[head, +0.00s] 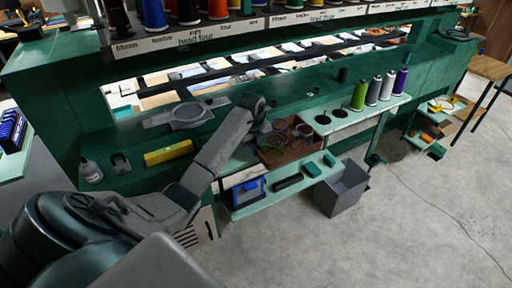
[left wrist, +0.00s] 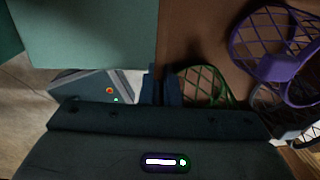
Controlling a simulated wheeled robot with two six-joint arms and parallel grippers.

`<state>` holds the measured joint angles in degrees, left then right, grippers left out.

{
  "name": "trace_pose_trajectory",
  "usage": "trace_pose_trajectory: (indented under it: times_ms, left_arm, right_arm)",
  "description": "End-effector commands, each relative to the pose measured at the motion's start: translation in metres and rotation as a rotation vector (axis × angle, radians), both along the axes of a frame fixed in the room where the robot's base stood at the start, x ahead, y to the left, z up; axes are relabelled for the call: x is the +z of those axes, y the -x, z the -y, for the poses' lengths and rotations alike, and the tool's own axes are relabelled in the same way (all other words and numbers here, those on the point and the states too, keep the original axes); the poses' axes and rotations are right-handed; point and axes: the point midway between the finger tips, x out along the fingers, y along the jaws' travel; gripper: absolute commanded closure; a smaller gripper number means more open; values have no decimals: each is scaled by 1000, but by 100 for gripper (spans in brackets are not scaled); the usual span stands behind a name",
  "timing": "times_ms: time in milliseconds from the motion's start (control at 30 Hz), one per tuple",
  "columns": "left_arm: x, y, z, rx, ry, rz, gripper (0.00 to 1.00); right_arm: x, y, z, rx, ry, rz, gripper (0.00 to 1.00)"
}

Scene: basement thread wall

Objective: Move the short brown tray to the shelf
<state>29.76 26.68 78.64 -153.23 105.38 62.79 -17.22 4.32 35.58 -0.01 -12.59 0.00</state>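The short brown tray (head: 292,153) stands on a pale green ledge in the middle of the head view, with colored mesh baskets in it. In the left wrist view its brown surface (left wrist: 200,35) fills the upper right. My left gripper (head: 264,130) is at the tray's left back side. In the left wrist view its fingers (left wrist: 161,84) are close together at the tray's edge and look closed on it; the contact is dark and partly hidden. A pale green shelf (head: 248,207) runs low in front, below the tray. My right gripper is not in view.
Purple (left wrist: 285,65) and green (left wrist: 205,85) mesh baskets are close to my left fingers. Thread cones (head: 373,91) stand right of the tray. A blue-framed box (head: 248,191) and small dark items sit on the low shelf. A grey bin (head: 342,188) stands on the floor, which is open to the right.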

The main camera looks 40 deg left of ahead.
Motion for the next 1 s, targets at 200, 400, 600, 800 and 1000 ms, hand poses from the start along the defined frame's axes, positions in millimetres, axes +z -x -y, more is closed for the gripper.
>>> trace_pose_trajectory:
  times_ms: [200, 400, 600, 800, 1000]
  left_arm:
    - [-4, 0, 0, 0, 0, 1, 100]
    - [-3, 0, 0, 1, 0, 0, 76]
    - [-2, 0, 0, 1, 0, 0, 76]
    - [10, 0, -1, 1, -2, 4, 76]
    - [47, 3, -3, 1, -2, 7, 76]
  right_arm:
    - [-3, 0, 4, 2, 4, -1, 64]
    - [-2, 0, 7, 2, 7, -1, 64]
    - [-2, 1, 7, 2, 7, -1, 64]
    - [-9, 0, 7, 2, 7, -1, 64]
    - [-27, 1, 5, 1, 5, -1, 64]
